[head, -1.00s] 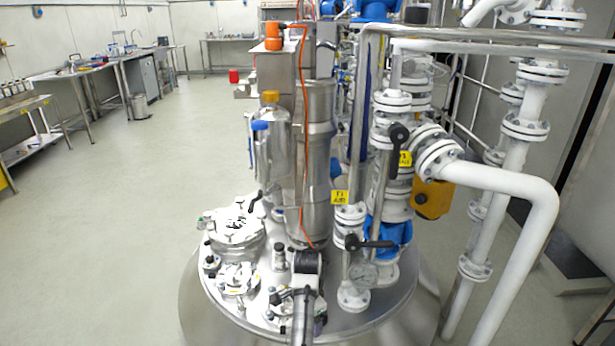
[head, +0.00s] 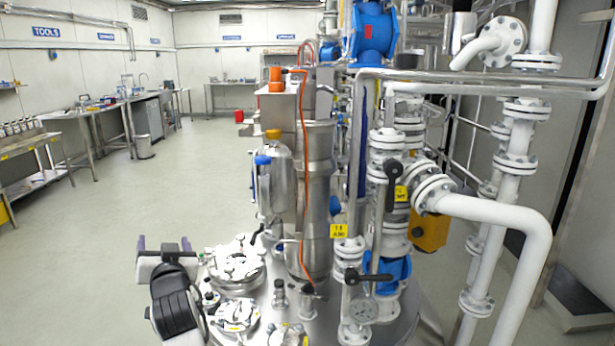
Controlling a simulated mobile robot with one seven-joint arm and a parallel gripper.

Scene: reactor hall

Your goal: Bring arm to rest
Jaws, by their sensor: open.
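My gripper (head: 164,246) is in the lower left of the head view, with its dark wrist below it. Its two purple-tipped fingers stand apart with nothing between them. It is raised in front of the pale floor, just left of the reactor lid (head: 330,310). The gripper overlaps the lid's left edge in the picture, and I cannot tell the exact gap. The rest of my arm is mostly out of view.
The lid carries a round hatch (head: 235,262), a tall steel cylinder (head: 318,200) and a valve with a black lever (head: 368,276). White pipes (head: 535,250) fill the right. Open floor (head: 90,265) lies left, with benches (head: 100,112) beyond.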

